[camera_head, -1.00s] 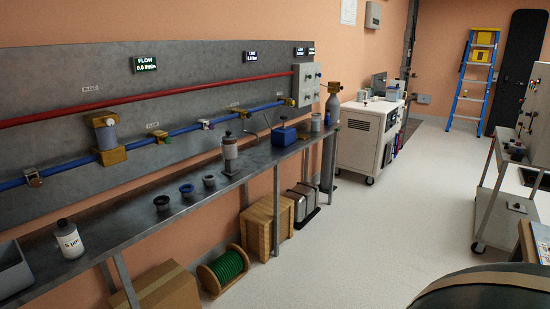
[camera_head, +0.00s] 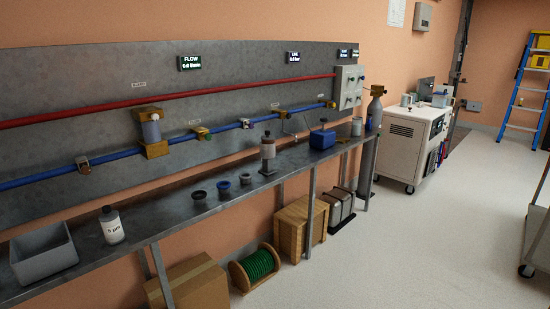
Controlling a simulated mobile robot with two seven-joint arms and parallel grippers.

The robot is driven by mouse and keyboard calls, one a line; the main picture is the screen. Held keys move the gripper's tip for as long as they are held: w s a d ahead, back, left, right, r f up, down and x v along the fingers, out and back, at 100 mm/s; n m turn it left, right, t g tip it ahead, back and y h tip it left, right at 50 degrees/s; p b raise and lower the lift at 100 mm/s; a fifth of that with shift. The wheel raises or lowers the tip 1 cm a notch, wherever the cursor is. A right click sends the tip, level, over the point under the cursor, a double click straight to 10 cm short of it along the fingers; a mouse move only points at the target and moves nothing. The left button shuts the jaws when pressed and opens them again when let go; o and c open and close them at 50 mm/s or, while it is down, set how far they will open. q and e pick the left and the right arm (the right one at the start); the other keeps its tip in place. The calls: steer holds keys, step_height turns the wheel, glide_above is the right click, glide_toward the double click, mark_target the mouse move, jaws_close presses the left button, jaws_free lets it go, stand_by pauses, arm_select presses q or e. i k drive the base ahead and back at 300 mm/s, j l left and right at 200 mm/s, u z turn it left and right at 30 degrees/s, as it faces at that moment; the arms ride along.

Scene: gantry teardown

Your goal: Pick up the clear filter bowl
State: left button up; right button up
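The clear filter bowl (camera_head: 151,131) is a bluish see-through cylinder. It sits in the filter housing on the wall panel, between a brass-coloured cap (camera_head: 148,113) above and a brass-coloured block (camera_head: 154,149) below, in the blue pipe line (camera_head: 110,155). Neither of my grippers shows in the head view.
A long grey bench (camera_head: 150,222) runs under the panel. It bears a grey bin (camera_head: 43,254), a white bottle marked 5 µm (camera_head: 112,226), several dark cups and a blue toolbox (camera_head: 322,139). A cardboard box (camera_head: 190,286), green reel (camera_head: 256,267) and wooden crate (camera_head: 300,228) stand below.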

mark_target(267, 152)
steer(key=i+l+z, duration=0.35)
steer(key=i+z, duration=0.15)
steer(key=i+l+z, duration=0.3)
steer(key=i, duration=0.4)
steer(key=i+z, duration=0.3)
steer(key=i, duration=0.4)
steer(key=i+u, duration=0.3)
steer(key=i+l+u, duration=0.35)
steer(key=i, duration=0.15)
steer(key=i+l+u, duration=0.3)
steer(key=i+j, duration=0.05)
steer(key=j, duration=0.05)
